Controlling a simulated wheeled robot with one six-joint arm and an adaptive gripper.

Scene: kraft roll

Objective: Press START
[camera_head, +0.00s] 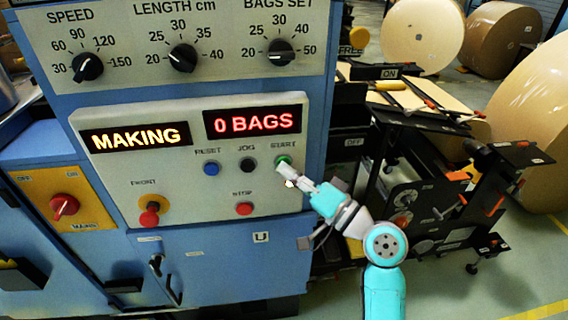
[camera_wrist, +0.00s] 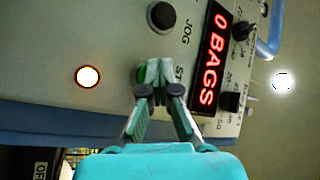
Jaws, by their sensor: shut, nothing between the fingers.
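The green START button (camera_head: 283,160) is at the right of the grey control panel (camera_head: 120,185), under its START label. My gripper (camera_head: 281,169) is shut and empty, with its fingertips at the button and covering part of it. In the wrist view the shut fingertips (camera_wrist: 155,70) overlap the green button (camera_wrist: 141,76); I cannot tell whether they touch or press it. The left display (camera_head: 136,137) reads MAKING, and the right display (camera_head: 254,121) reads 0 BAGS. A small white lamp (camera_wrist: 88,76) glows below START.
The black JOG button (camera_head: 247,165) and blue RESET button (camera_head: 211,168) sit left of START. The red STOP button (camera_head: 243,209) is below JOG. A red FRONT knob (camera_head: 149,217) is further left. Dials line the top. Black machine frames and paper rolls (camera_head: 421,35) stand at the right.

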